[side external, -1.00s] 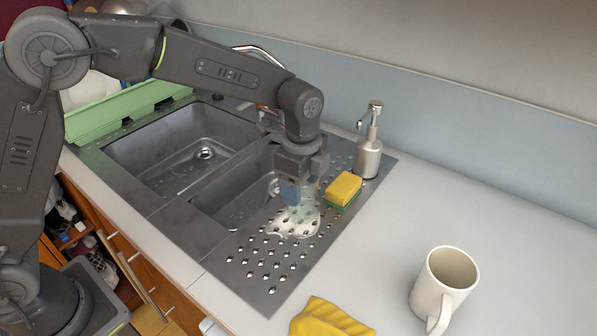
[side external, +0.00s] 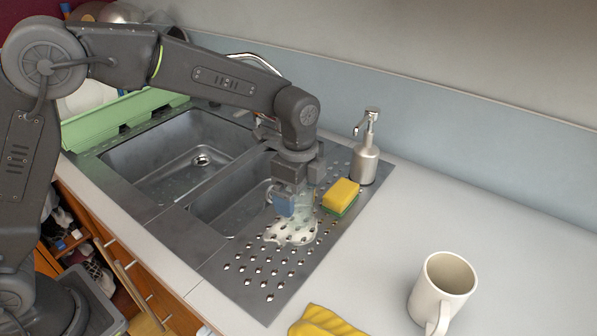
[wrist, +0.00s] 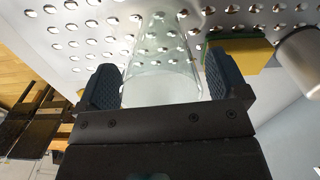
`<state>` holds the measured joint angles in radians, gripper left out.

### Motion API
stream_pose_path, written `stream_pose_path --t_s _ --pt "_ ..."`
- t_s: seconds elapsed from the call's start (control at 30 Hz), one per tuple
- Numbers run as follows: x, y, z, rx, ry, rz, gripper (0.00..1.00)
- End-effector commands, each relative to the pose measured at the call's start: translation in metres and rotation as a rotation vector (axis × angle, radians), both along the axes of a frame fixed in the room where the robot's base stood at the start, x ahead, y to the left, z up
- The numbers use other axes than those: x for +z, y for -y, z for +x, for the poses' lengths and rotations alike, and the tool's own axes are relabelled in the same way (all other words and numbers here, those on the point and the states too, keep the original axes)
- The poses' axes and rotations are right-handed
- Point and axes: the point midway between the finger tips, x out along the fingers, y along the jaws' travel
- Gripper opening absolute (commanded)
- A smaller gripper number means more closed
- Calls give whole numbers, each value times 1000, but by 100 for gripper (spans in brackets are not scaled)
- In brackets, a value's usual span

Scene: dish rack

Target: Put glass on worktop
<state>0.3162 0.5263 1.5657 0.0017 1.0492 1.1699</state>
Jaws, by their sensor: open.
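The clear glass (side external: 303,207) is on the perforated steel drainboard (side external: 262,268) beside the sink, with a bright patch of light around its base. In the wrist view the glass (wrist: 162,75) is between my two blue finger pads, with a gap visible on each side. My gripper (side external: 300,198) points down over it and is open. The fingers and the transparency hide part of the glass in the side view. The worktop (side external: 400,225) is the pale surface to the right of the drainboard.
A yellow and green sponge (side external: 341,195) lies close to the right of the glass, with a metal soap dispenser (side external: 366,160) behind it. A cream mug (side external: 442,290) and a yellow cloth (side external: 325,322) are at the front. The worktop between mug and dispenser is clear.

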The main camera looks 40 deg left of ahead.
Motion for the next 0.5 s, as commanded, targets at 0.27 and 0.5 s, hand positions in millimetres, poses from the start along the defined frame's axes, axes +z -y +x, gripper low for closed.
stream_pose_path --t_s 0.27,0.5 --pt "48 -3 8 1 5 -4 92" --pt "100 -3 9 -1 4 -3 92"
